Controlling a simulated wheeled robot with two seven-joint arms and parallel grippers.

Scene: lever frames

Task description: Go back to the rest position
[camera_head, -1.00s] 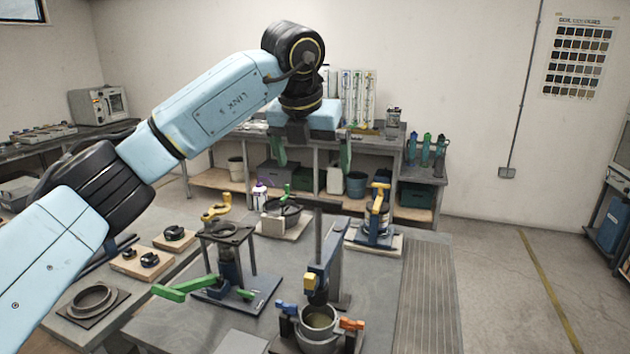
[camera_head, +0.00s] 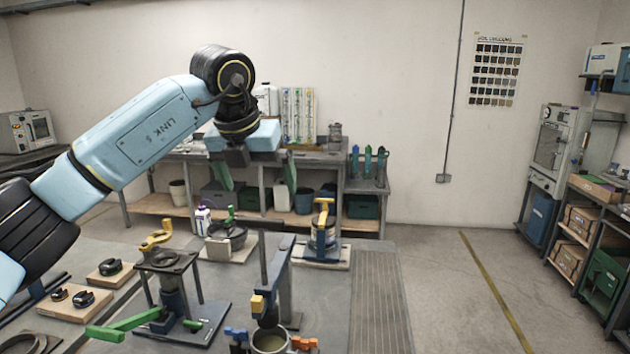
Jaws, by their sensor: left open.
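My left arm comes in from the left, light blue with black joints. My left gripper (camera_head: 257,173) hangs from it in the upper middle of the head view, with its two green fingers spread apart and nothing between them. It is above and behind the lever devices on the table. My right gripper is not in the picture.
A workbench (camera_head: 330,158) stands behind. Shelves (camera_head: 588,225) stand right, with clear floor (camera_head: 440,260) between.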

